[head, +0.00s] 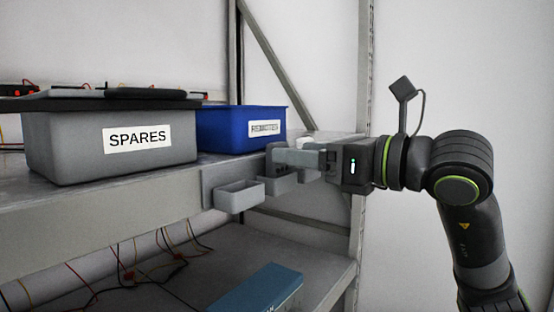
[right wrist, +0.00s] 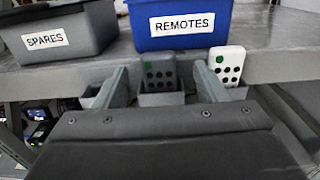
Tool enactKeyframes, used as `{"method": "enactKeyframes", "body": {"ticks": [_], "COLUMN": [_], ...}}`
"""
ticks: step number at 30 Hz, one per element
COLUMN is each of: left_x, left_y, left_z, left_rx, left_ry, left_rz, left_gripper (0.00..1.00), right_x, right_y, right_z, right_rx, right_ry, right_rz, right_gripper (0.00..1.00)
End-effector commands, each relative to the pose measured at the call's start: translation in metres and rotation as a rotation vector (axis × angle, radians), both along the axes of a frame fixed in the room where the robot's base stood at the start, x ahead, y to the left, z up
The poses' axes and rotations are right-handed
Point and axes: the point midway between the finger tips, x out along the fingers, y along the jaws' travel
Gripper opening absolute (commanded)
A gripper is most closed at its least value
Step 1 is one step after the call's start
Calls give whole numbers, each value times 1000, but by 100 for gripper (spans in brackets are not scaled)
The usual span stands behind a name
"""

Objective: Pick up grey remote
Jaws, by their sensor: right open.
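The grey remote (right wrist: 159,72) stands upright in a small grey holder (right wrist: 161,99) on the shelf's front edge, with a green button and dark buttons facing me in the right wrist view. My right gripper (right wrist: 160,84) is open, with one finger on each side of the grey remote. Small gaps show between the fingers and the remote. My left gripper is not in view.
A white remote (right wrist: 227,63) stands just right of the right finger. An empty holder cup (head: 240,193) hangs to the left. A blue REMOTES bin (head: 222,131) and a grey SPARES bin (head: 70,150) stand on the shelf behind. A blue box (head: 262,288) is on the lower shelf.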

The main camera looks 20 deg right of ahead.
Motion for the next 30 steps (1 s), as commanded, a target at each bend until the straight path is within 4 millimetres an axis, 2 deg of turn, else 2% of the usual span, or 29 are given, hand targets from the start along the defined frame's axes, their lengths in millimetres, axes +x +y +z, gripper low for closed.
{"method": "enactKeyframes", "body": {"ticks": [11,15,28,30], "left_x": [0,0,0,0], "left_y": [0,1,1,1], "left_z": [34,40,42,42], "left_rx": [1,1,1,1], "left_ry": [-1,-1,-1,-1], "left_rz": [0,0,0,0], "left_gripper": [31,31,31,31], "right_x": [22,33,40,39], "right_y": [21,28,33,33], "right_z": [8,5,3,3], "right_rx": [3,2,0,0], "right_ry": [3,2,0,0], "right_rz": [4,3,-1,-1], "right_gripper": [65,65,65,56]}}
